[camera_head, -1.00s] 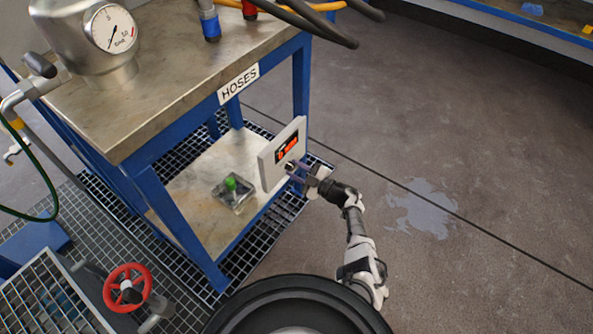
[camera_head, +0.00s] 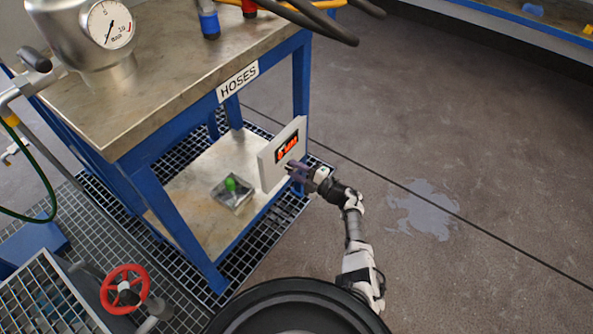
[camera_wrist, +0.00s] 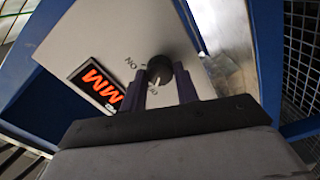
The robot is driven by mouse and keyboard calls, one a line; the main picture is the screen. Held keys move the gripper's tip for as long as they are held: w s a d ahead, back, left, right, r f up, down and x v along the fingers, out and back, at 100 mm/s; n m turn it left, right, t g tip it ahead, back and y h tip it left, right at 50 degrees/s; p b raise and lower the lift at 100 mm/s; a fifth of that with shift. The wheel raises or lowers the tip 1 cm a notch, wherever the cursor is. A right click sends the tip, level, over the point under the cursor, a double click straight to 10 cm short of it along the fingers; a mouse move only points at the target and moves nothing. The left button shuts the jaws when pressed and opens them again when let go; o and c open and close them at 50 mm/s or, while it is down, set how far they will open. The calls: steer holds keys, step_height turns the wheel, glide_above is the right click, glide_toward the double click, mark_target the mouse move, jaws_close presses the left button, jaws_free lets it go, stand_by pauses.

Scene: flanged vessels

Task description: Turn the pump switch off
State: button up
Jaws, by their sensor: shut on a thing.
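The pump switch (camera_wrist: 160,69) is a round black knob with a pale pointer line, on a white panel (camera_wrist: 105,35) in the wrist view. "ON" is printed at its upper left. The pointer line faces down in the picture, toward lettering partly hidden by the fingers. My gripper (camera_wrist: 160,82) is shut on the knob, one dark finger on each side. In the head view my gripper (camera_head: 296,172) is at the panel (camera_head: 268,170), and the knob is hidden by the fingers.
An orange-lit display (camera_head: 287,149) is on the panel. The panel stands at the right side of a blue-framed bench (camera_head: 150,85) labelled HOSES. A red valve wheel (camera_head: 124,289) is at lower left. The floor at right is clear, with a puddle (camera_head: 422,210).

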stand_by(0.3)
steer(key=o, duration=1)
steer(key=shift+c, duration=0.2)
steer(key=shift+s+d, duration=0.1)
